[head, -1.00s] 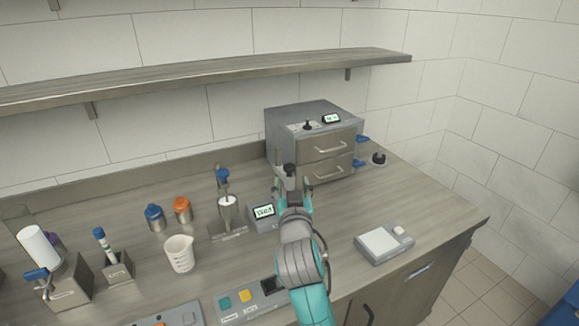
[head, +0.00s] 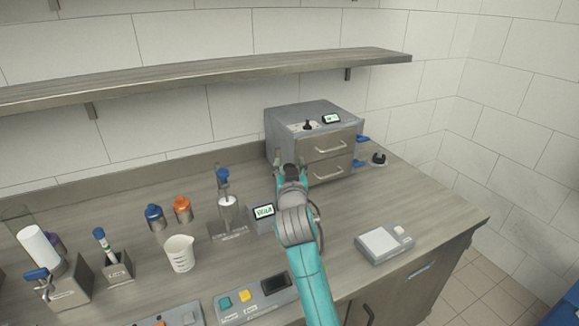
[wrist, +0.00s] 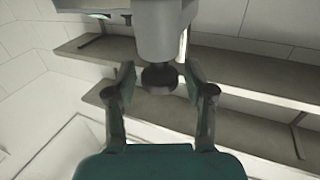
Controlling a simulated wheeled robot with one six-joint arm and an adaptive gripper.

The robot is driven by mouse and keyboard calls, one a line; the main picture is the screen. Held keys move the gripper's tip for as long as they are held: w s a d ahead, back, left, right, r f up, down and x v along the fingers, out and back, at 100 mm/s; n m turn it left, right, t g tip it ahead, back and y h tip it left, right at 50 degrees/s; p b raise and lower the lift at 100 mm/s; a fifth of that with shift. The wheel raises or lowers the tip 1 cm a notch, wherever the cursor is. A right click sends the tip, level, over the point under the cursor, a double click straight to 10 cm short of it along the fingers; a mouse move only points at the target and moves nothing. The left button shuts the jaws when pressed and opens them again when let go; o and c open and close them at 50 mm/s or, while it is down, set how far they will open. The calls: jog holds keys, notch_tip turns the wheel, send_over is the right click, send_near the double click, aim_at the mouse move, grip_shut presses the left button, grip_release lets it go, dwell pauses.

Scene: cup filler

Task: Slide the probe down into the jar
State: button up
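A blue-topped probe (head: 223,176) hangs on a slim upright stand, above a small jar (head: 228,215) with a white top piece. A little screen (head: 263,212) stands right of the jar. My gripper (head: 290,165) is to the right of and behind the jar, in front of the drawer unit. In the wrist view my gripper's fingers (wrist: 158,82) are apart, either side of a dark round knob (wrist: 160,78) on a grey cylinder (wrist: 163,28). Slim gaps show between fingers and knob. I cannot tell what this knobbed part belongs to.
A grey drawer unit (head: 333,158) stands close behind my gripper. A white beaker (head: 180,253), blue-capped (head: 155,217) and orange-capped (head: 183,209) bottles stand left. A button panel (head: 252,298) is in front, a scale (head: 384,244) at right. A shelf (head: 200,87) hangs above.

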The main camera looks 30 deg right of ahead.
grip_shut()
notch_tip(320, 180, down, 7)
dwell(0.4)
jog(key=shift+o, duration=1.7)
grip_release()
jog(key=v, duration=1.2)
